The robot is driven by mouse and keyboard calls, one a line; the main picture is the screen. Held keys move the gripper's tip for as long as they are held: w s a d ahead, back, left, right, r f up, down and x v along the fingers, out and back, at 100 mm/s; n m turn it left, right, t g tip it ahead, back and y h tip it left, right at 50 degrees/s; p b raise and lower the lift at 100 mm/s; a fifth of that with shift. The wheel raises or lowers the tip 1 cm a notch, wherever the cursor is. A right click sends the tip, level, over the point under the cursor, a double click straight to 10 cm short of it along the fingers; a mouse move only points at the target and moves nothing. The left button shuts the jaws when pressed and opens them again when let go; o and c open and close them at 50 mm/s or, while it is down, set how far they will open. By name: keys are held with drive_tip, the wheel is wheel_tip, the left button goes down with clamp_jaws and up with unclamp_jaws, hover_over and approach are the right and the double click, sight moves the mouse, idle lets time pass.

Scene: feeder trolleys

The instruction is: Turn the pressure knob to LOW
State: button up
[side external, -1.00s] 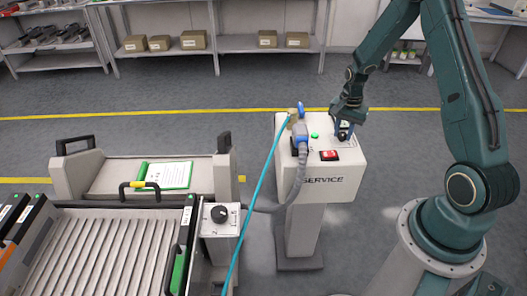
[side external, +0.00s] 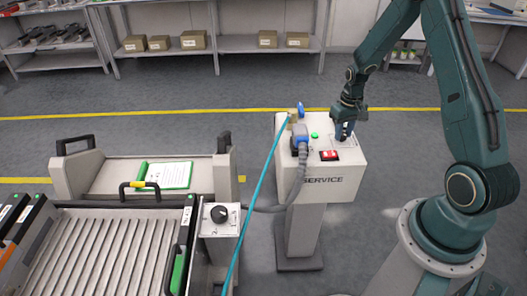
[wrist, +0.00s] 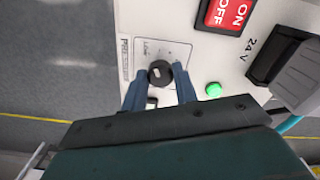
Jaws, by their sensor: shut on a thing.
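The pressure knob (wrist: 160,73) is a small dark round knob on the white top of the service box (side external: 325,187). In the wrist view it sits between the two blue fingers of my gripper (wrist: 160,80), which are shut on it. A printed scale with small lettering lies just beyond the knob, and the panel label beside it is partly covered by a finger. I cannot clearly read where the knob points. In the side view my gripper (side external: 344,131) reaches down to the box top, and its fingers hide the knob.
A red ON/OFF switch (wrist: 228,13), a green light (wrist: 213,90) and a grey plug at the 24 V socket (wrist: 285,65) are close by. A teal hose (side external: 258,192) runs from the box.

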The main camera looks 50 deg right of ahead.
sight(343, 134)
drive_tip(key=shift+n, duration=1.5)
drive_tip(key=o, duration=1)
drive_tip(key=shift+r, duration=0.15)
wheel_tip(343, 134, up, 14)
drive_tip(key=shift+f, duration=0.2)
